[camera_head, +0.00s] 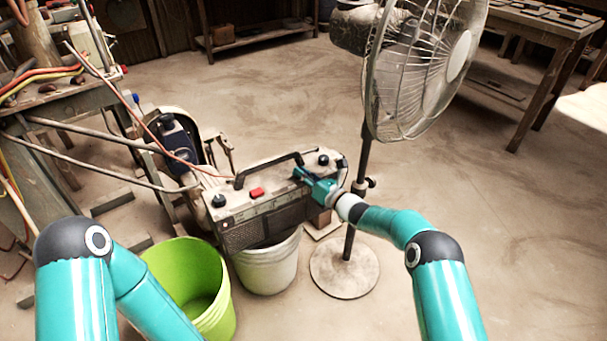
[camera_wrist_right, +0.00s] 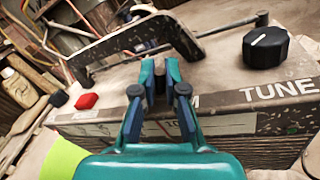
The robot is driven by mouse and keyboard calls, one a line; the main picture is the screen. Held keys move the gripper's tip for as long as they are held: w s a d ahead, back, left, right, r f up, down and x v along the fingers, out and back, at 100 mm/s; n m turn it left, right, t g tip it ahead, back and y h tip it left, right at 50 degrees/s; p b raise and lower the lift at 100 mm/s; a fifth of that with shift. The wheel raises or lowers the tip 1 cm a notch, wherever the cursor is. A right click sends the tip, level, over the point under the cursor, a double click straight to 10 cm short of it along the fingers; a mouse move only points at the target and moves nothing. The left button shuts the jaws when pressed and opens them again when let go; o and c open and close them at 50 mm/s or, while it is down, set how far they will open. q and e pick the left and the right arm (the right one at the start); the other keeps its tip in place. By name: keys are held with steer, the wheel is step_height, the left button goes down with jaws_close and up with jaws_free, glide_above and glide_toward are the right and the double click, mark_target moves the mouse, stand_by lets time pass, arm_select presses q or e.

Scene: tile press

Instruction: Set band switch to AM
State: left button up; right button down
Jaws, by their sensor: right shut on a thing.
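A worn, dusty radio (camera_head: 250,205) with a dark carrying handle (camera_head: 268,168) sits over a white bucket. On its top are a red button (camera_head: 257,193) and dark knobs. In the right wrist view the radio's front edge (camera_wrist_right: 240,120) carries the word TUNE below a black knob (camera_wrist_right: 266,47). Part of another label ending in M shows beside the fingers. My right gripper (camera_head: 303,175) is at the radio's top, between the handle and the right knob. Its fingers (camera_wrist_right: 161,72) are shut on a small part, likely the band switch, which they hide. My left gripper is out of view; only its arm shows.
A green bucket (camera_head: 180,270) stands left of the white bucket (camera_head: 267,268). A standing fan (camera_head: 425,70) is close to my right forearm, its pole just behind the wrist. Cables and a cluttered bench (camera_head: 60,100) are at left. The floor at right is open.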

steer(key=n, duration=0.1)
steer(key=n+b, duration=0.1)
steer(key=shift+s+a+n, duration=0.15)
steer(key=shift+a+n, duration=0.1)
steer(key=shift+n, duration=0.05)
steer(key=shift+s+a+n+g+h+b, duration=0.1)
steer(key=shift+a+n+g+h+b, duration=0.2)
steer(key=shift+n+b, duration=0.55)
steer(key=n+b, duration=0.1)
steer(key=b, duration=0.1)
steer(key=n+h+b, duration=0.1)
steer(key=b, duration=0.1)
steer(key=n+b, duration=0.2)
steer(key=shift+s+a+f+b, duration=0.2)
steer(key=shift+s+a+b, duration=0.1)
steer(key=shift+a+b, duration=0.1)
steer(key=shift+s+a+r+n+h+b, duration=0.15)
steer(key=shift+n+h+b, duration=0.3)
steer(key=shift+b, duration=0.45)
steer(key=c, duration=1.5)
jaws_free()
steer(key=shift+r, duration=0.1)
